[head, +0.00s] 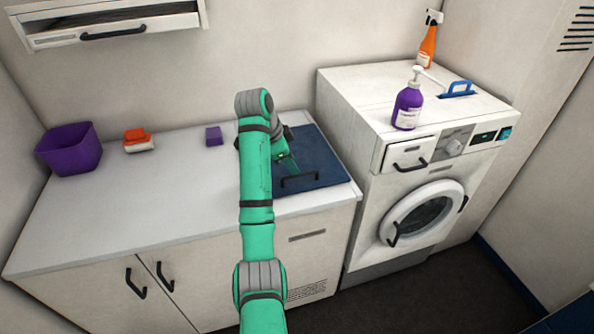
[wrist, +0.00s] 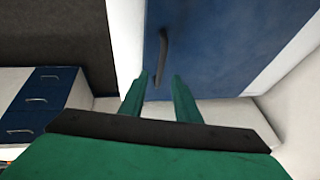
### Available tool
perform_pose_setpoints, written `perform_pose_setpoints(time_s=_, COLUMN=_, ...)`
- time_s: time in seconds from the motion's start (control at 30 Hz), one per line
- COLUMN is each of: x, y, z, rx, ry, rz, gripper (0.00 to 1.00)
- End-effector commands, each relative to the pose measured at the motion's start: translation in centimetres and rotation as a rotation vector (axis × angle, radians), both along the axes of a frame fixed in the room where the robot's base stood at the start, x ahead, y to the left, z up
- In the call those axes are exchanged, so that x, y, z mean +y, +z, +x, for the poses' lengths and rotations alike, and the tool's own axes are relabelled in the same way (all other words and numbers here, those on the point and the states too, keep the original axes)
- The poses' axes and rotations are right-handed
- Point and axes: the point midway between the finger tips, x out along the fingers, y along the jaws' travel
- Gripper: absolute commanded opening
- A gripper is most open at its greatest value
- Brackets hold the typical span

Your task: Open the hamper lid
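The hamper lid (head: 318,158) is a dark blue panel set in the right end of the counter, and it lies flat and closed. Its black bar handle (head: 300,181) is near the front edge. In the wrist view the blue lid (wrist: 215,45) fills the upper right, and the handle (wrist: 163,55) runs up from between the fingertips. My gripper (wrist: 160,76) is open, its two green fingers apart with no visible contact on the handle. In the head view my gripper (head: 290,164) is over the lid, just behind the handle, partly hidden by my arm.
The counter (head: 110,205) holds a purple bin (head: 70,150), an orange-and-white brush (head: 138,140) and a small purple block (head: 214,136). A washing machine (head: 350,130) stands right of the lid, bearing a purple pump bottle (head: 408,108) and an orange spray bottle (head: 428,45).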

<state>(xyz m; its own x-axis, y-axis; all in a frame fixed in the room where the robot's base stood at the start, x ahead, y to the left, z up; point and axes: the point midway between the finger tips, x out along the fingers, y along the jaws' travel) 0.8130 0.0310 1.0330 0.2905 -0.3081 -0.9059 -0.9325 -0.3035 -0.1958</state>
Motion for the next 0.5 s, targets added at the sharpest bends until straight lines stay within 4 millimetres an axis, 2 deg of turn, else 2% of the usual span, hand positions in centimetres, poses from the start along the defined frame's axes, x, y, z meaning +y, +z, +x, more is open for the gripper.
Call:
perform_pose_setpoints(time_s=0.2, x=-1.3, y=-3.2, z=0.9, rx=0.004, ry=-0.004, rz=0.0, gripper=0.3)
perform_pose_setpoints(time_s=0.5, x=-1.9, y=-5.1, z=1.6, rx=0.001, ry=-0.003, rz=0.0, gripper=0.3)
